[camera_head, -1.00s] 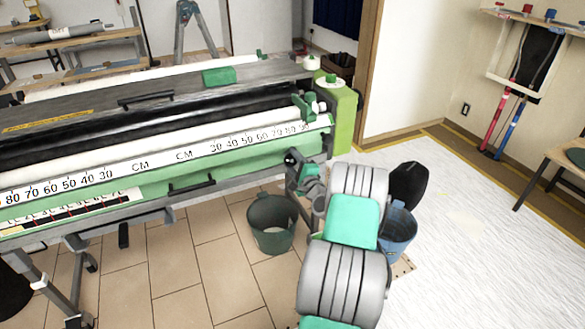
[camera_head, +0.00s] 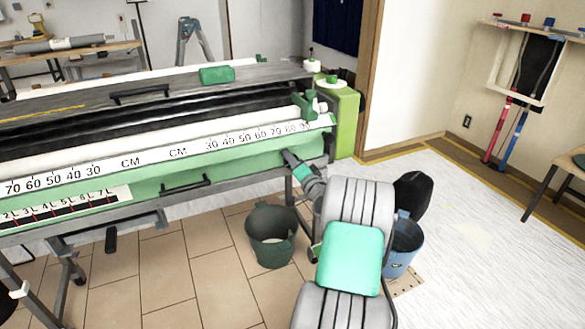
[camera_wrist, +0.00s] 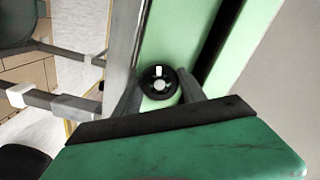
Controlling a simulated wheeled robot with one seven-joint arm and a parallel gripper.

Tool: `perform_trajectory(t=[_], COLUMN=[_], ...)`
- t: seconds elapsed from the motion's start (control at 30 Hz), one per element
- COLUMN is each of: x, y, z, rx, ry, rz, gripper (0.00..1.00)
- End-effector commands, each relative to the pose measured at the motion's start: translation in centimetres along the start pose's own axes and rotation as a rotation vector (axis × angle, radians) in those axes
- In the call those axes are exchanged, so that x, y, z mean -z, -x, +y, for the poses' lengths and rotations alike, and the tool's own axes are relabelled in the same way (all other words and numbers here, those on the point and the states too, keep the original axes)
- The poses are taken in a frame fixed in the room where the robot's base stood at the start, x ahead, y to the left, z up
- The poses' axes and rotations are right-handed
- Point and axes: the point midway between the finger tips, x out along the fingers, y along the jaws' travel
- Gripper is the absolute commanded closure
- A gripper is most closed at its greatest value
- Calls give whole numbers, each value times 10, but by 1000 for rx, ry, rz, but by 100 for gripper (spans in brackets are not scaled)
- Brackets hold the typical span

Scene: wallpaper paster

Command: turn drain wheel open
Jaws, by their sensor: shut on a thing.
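The drain wheel (camera_wrist: 159,84) is a small black round knob with a pale centre and a white mark near its upper rim. It sits on the light green side panel of the pasting machine (camera_head: 240,172). In the wrist view my gripper (camera_wrist: 160,90) has its two grey fingers on either side of the wheel, shut on it. In the head view my gripper (camera_head: 290,158) reaches the machine's front near its right end. The wheel is hidden there behind my gripper.
A dark green bucket (camera_head: 271,240) stands on the tiles below the machine's right end. A blue bucket (camera_head: 403,245) stands right of my arm, partly hidden by it. Metal legs (camera_head: 70,262) support the machine. White floor covering (camera_head: 470,220) lies open at the right.

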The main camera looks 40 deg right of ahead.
Motion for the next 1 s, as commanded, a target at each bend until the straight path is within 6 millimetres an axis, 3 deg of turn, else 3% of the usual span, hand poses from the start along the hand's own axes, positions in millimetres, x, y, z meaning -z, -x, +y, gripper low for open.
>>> perform_trajectory(t=[0.63,0.67,0.9,1.0], x=[0,0,0,0], y=[0,0,0,0], z=[0,0,0,0], rx=[-1,-1,0,0], ry=[59,59,59,58], rz=[0,0,0,0], gripper=[92,51,31,30])
